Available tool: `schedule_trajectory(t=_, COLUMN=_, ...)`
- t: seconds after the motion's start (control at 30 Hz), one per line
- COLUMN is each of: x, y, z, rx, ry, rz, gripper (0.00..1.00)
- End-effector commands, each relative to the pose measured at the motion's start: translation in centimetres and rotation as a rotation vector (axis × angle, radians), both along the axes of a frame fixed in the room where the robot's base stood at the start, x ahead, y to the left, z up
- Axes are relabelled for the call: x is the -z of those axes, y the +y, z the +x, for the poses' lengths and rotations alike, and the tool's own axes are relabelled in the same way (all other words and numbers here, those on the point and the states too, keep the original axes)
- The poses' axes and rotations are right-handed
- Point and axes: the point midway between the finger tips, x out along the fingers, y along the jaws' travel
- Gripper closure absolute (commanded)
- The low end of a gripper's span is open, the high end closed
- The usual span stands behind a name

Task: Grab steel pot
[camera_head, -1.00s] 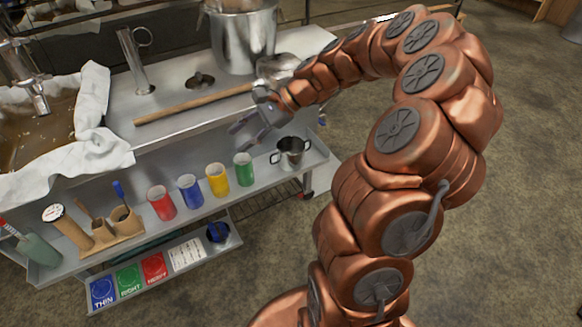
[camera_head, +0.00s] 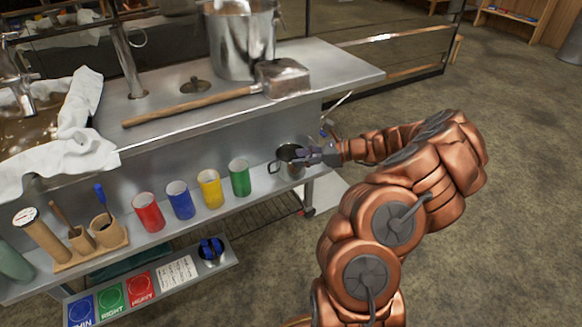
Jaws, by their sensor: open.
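The small steel pot (camera_head: 286,168) stands on the right end of the lower shelf, with a loop handle showing on its left side. My gripper (camera_head: 303,157) is open at the pot's right side, with its fingers over or against the rim. The fingers and wrist hide the pot's right part and right handle. I cannot tell whether the fingers touch the pot.
Green (camera_head: 240,177), yellow (camera_head: 209,188), blue (camera_head: 180,200) and red (camera_head: 148,212) cups stand left of the pot. Above, a mallet (camera_head: 283,78) lies on the steel counter (camera_head: 345,68) near a large steel pail (camera_head: 240,45). Floor to the right is clear.

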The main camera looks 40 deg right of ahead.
Motion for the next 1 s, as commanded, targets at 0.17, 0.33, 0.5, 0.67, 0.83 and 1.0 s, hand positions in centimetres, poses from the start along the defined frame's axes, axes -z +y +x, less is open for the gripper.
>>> schedule_trajectory(t=0.17, x=0.9, y=0.8, z=0.7, rx=0.000, ry=-0.001, rz=-0.002, gripper=0.59)
schedule_trajectory(t=0.33, x=2.0, y=2.5, z=2.1, rx=-0.002, ry=-0.002, rz=0.000, gripper=0.59)
schedule_trajectory(t=0.5, x=2.5, y=3.3, z=3.2, rx=-0.001, ry=0.000, rz=-0.002, gripper=0.59)
schedule_trajectory(t=0.67, x=2.4, y=3.3, z=3.3, rx=0.001, ry=0.000, rz=-0.002, gripper=0.59)
schedule_trajectory(t=0.83, x=2.4, y=3.3, z=3.2, rx=0.000, ry=-0.001, rz=-0.002, gripper=0.71)
schedule_trajectory(t=1.0, x=2.4, y=3.3, z=3.2, rx=0.000, ry=-0.001, rz=-0.002, gripper=0.89)
